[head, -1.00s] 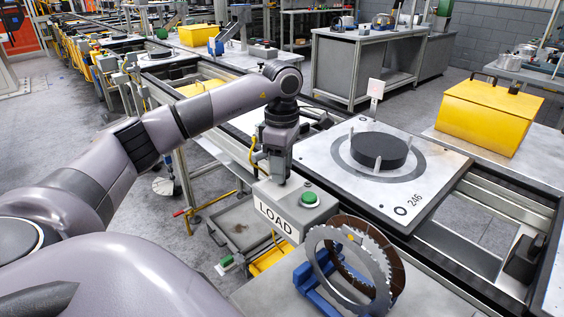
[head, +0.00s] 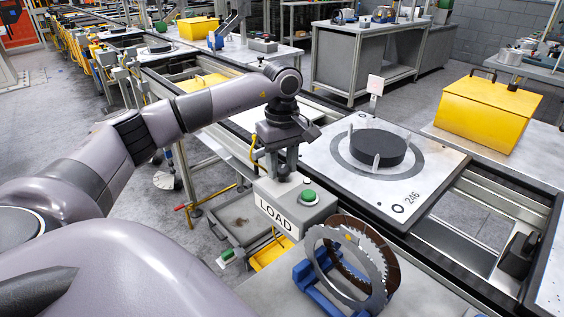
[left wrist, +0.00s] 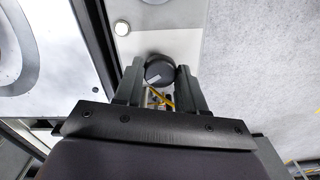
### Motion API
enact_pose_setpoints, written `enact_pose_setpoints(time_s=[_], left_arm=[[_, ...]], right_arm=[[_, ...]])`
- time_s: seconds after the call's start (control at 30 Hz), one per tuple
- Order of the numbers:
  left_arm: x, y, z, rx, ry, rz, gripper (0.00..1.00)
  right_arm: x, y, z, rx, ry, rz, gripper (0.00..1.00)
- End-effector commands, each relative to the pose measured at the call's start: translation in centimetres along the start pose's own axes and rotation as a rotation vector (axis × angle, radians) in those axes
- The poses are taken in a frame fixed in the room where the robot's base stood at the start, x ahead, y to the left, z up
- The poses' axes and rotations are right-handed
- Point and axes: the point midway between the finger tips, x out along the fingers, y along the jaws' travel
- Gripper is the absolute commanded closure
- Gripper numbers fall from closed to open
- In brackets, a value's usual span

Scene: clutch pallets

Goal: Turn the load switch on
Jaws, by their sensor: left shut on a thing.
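The LOAD switch box (head: 270,212) is a grey box with a white "LOAD" label on the front of the bench. A round green button (head: 309,196) and a small pale round piece sit on its top. My left gripper (head: 284,172) points down at the box's rear left. In the left wrist view, a round black knob (left wrist: 159,69) lies between the two fingers of my left gripper (left wrist: 160,76), which is shut on it. My right gripper is not in view.
A toothed clutch ring (head: 345,262) stands in a blue holder just right of the box. Behind are a pallet (head: 425,165) marked 246 with a black disc and a yellow bin (head: 487,115). Grey floor is open at left.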

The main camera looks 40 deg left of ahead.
Motion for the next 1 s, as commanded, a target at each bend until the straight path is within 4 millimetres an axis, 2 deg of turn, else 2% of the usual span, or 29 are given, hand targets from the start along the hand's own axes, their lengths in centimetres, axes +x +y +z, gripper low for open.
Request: enact_pose_setpoints(time_s=[0.6, 0.63, 0.7, 1.0], left_arm=[[-0.05, 0.04, 0.05, 0.046, -0.001, 0.002, 0.91], [-0.05, 0.04, 0.05, 0.046, -0.001, 0.002, 0.54], [-0.05, 0.04, 0.05, 0.045, -0.001, 0.002, 0.35], [-0.16, 0.04, 0.02, 0.043, 0.0, 0.002, 0.35]], right_arm=[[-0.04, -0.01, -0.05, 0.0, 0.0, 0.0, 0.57], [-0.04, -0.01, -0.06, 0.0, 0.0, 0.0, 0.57], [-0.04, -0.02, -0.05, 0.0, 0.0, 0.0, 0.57], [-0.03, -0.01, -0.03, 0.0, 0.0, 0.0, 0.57]])
